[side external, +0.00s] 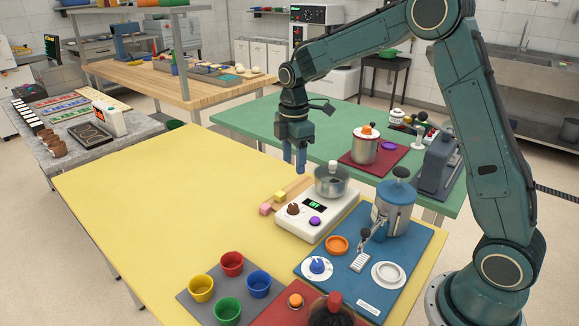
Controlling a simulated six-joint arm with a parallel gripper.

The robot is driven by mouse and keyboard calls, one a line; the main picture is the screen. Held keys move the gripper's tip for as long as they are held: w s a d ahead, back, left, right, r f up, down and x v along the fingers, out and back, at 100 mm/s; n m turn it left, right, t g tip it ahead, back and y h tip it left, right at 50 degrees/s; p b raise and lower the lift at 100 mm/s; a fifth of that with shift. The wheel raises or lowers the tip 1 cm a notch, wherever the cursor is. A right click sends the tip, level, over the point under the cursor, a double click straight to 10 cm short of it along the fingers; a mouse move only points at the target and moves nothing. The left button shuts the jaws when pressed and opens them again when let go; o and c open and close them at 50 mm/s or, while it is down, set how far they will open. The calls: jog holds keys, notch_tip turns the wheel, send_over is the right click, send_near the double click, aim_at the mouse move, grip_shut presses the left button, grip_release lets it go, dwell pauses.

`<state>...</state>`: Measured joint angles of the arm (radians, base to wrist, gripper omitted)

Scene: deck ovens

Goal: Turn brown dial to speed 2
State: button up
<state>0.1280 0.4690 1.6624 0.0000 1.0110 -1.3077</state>
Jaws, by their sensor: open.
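A brown dial (293,209) sits on the front left of a white appliance (314,234) on the yellow table. The appliance has a small dark display (314,204) with green characters that seem to read OFF. A purple knob (315,221) is to the right of the dial. A metal bowl (331,183) with a pale knob above it stands on the back of the appliance. My gripper (294,166) is open and empty, pointing down. In the picture it is above the dial and apart from it. The dial's pointer mark is too small to read.
Pink and yellow blocks (280,196) and a wooden strip lie just left of the appliance. A blue mat (420,254) with a blue canister (394,210) is close on its right. Coloured cups (231,263) stand in front. The yellow table's left part is clear.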

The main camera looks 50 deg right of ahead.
aim_at(293, 205)
jog(key=shift+f, duration=0.15)
notch_tip(293, 205, down, 14)
jog(key=shift+r, duration=0.25)
dwell(0.4)
jog(key=c, duration=1)
